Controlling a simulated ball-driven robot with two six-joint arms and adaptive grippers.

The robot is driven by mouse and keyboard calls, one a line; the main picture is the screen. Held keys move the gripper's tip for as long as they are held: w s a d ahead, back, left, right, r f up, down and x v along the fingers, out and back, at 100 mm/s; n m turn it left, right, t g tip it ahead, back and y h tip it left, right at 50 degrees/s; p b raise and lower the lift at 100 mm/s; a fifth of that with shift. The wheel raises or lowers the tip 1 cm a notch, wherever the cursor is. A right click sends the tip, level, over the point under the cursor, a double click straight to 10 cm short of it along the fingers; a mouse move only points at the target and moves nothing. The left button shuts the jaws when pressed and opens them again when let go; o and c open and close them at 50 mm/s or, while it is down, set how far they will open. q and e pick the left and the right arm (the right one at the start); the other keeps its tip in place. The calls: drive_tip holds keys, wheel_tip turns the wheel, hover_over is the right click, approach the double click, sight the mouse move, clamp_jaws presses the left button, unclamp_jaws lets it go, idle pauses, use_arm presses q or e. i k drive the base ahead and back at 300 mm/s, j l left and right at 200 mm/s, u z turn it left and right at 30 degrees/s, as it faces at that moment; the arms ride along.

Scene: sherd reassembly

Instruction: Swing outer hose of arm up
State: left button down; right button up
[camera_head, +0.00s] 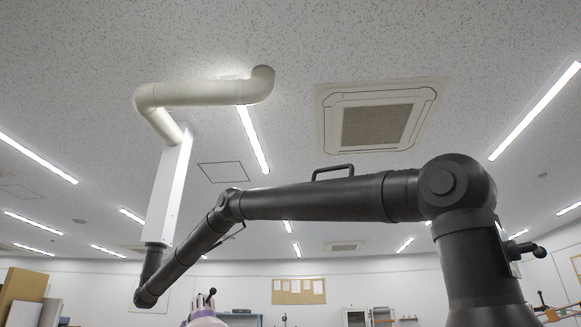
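A dark extraction arm hangs from a white ceiling column (168,190). From its low joint (146,297) a short slanted tube (190,250) rises to a middle joint (230,205). The outer hose (315,198) runs on from there to the right, nearly level, with a bar handle (332,170) on top. It ends at a large round joint (457,186), from which a thick tube (478,265) hangs down out of frame. My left gripper (204,299) shows small at the bottom edge, apart from the hose. My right gripper (543,303) is partly visible at bottom right, beside the thick tube; contact is unclear.
A white bent duct (205,93) runs along the ceiling above the column. A black side knob (537,251) sticks out right of the thick tube. A ceiling air unit (378,125) and a far noticeboard (298,291) are behind. Open air surrounds the outer hose.

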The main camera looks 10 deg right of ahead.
sight(449, 182)
drive_tip(key=j+u, duration=0.3)
drive_tip(key=j, duration=1.2)
drive_tip(key=i, duration=0.05)
